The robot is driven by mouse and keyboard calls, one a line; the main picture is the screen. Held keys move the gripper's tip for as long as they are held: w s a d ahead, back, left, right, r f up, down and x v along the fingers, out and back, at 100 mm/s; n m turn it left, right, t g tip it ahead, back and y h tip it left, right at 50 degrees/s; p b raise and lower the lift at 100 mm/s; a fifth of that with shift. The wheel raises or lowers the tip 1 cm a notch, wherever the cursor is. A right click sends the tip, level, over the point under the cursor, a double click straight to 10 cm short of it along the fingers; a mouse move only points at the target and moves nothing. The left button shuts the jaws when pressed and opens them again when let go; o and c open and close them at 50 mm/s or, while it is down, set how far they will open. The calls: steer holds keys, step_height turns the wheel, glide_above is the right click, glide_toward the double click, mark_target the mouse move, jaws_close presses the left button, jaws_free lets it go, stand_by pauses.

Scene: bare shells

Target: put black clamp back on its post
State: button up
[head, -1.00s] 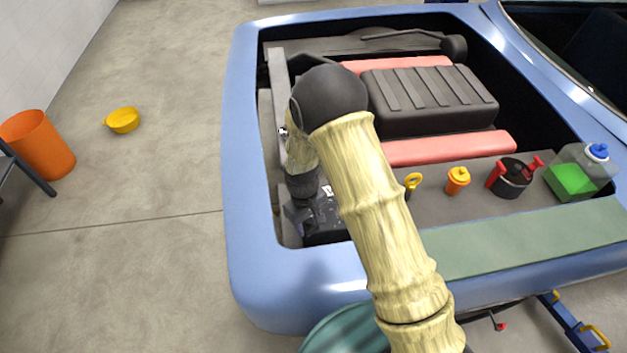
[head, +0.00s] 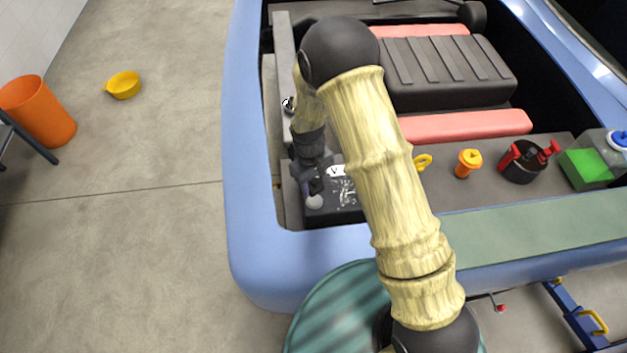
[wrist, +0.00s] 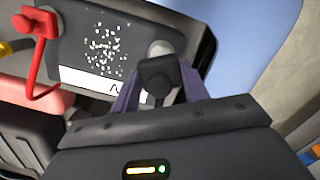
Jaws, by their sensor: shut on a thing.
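My gripper (head: 312,184) is over the left end of the black battery (head: 348,213), at the engine bay's front left corner. In the wrist view its two purple fingers (wrist: 160,76) are shut on the black clamp (wrist: 157,74), a small dark block. The round grey post (head: 314,202) shows just in front of the fingers in the head view. In the wrist view the post (wrist: 160,47) shows partly behind the clamp. The clamp appears beside or above the post, not around it; the exact gap cannot be told. The battery top has white crust and a white label.
A red clamp (wrist: 40,26) with a red cable is at the battery's other end. The blue car body (head: 243,200) borders the bay. An orange-capped filler (head: 468,162), a black pot with red handles (head: 522,162) and a green-filled bottle (head: 585,168) stand to the right.

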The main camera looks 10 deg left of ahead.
mark_target(315, 201)
steer(key=shift+f+b, duration=2.05)
steer(key=shift+f, duration=1.1)
steer(key=shift+f, duration=0.15)
steer(key=o, duration=1.6)
steer(key=shift+r+p, duration=2.15)
steer(key=shift+r, duration=1.4)
jaws_close()
